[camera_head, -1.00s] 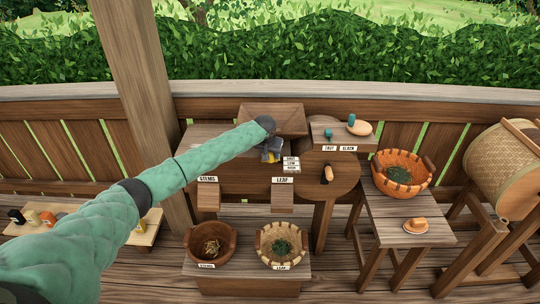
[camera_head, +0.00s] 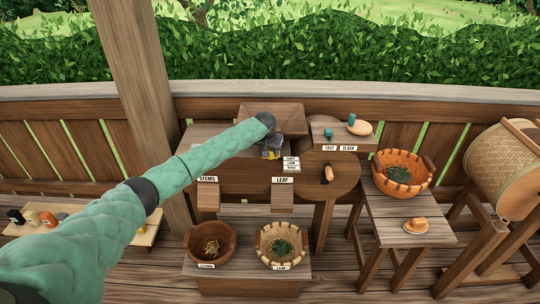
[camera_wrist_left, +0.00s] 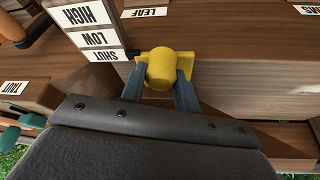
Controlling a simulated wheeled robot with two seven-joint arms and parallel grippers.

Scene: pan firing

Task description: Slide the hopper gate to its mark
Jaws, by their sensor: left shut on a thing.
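The hopper gate's yellow knob (camera_wrist_left: 161,68) sits on a yellow plate (camera_wrist_left: 185,65) in the left wrist view. My left gripper (camera_wrist_left: 160,82) is shut on the knob, one blue-grey finger on each side. A small dark pointer (camera_wrist_left: 133,54) sticks out from the plate toward the SHUT label (camera_wrist_left: 103,56). The LOW label (camera_wrist_left: 93,38) and HIGH label (camera_wrist_left: 82,15) follow along the same strip. In the head view my left gripper (camera_head: 270,153) is below the wooden hopper (camera_head: 285,117) and mostly hides the knob. My right gripper is out of view.
The STEMS chute (camera_head: 208,197) and LEAF chute (camera_head: 282,198) stand above two filled baskets. A TAUT and SLACK block (camera_head: 342,135) with a teal peg is right of the hopper. A crank handle (camera_head: 328,173) and an orange basket (camera_head: 399,174) stand farther right.

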